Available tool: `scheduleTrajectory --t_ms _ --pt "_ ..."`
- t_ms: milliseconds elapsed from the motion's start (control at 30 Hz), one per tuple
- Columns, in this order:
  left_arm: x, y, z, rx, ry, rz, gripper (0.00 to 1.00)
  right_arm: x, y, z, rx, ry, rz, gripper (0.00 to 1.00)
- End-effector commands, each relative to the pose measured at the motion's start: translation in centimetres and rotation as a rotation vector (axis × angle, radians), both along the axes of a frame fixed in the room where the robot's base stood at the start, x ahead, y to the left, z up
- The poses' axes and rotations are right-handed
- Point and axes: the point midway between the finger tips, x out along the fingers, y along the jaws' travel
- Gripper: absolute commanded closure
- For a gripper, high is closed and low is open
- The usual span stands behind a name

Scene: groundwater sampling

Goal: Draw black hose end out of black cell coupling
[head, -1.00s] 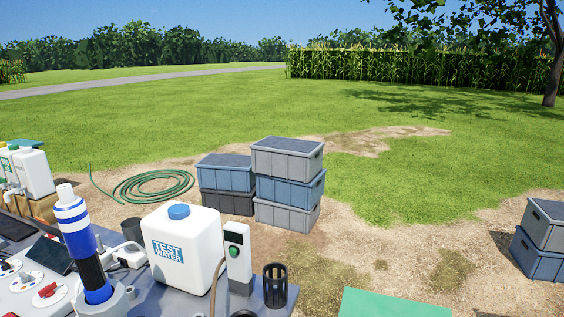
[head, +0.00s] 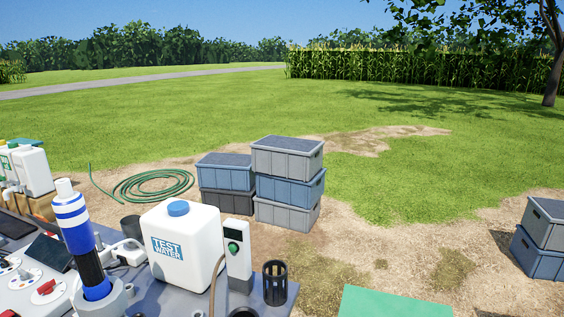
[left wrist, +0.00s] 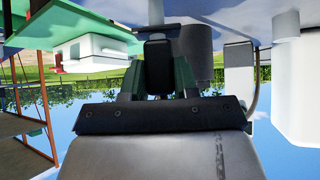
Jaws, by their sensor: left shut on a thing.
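In the left wrist view my left gripper (left wrist: 157,80) has its green fingers closed on a dark, blocky piece (left wrist: 155,52), which looks like the black hose end. My right gripper is in neither view.
On the bench (head: 180,296) stand a white test water container (head: 186,245), a white handheld meter (head: 237,250), a black slotted cup (head: 275,283) and a dark cylinder (head: 131,228). Stacked crates (head: 288,190) and a coiled green hose (head: 155,186) lie beyond on the ground.

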Motion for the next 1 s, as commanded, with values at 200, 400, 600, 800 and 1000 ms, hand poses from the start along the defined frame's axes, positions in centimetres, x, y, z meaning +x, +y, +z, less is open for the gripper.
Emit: scheduleTrajectory --t_ms 200,400,600,800,1000 --pt "0.0 0.0 1.3 0.0 0.0 0.0 0.93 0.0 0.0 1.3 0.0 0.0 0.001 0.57" --pt "0.0 0.0 3.0 0.0 0.0 0.0 0.93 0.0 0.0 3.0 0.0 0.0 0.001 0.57" --pt "0.0 0.0 4.6 0.0 0.0 0.0 0.93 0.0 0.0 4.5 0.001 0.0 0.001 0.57" --pt "0.0 0.0 5.1 0.0 0.0 0.0 0.93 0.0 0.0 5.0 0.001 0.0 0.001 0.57" --pt "0.0 0.0 5.0 0.0 0.0 0.0 0.93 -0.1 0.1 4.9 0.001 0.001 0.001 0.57"
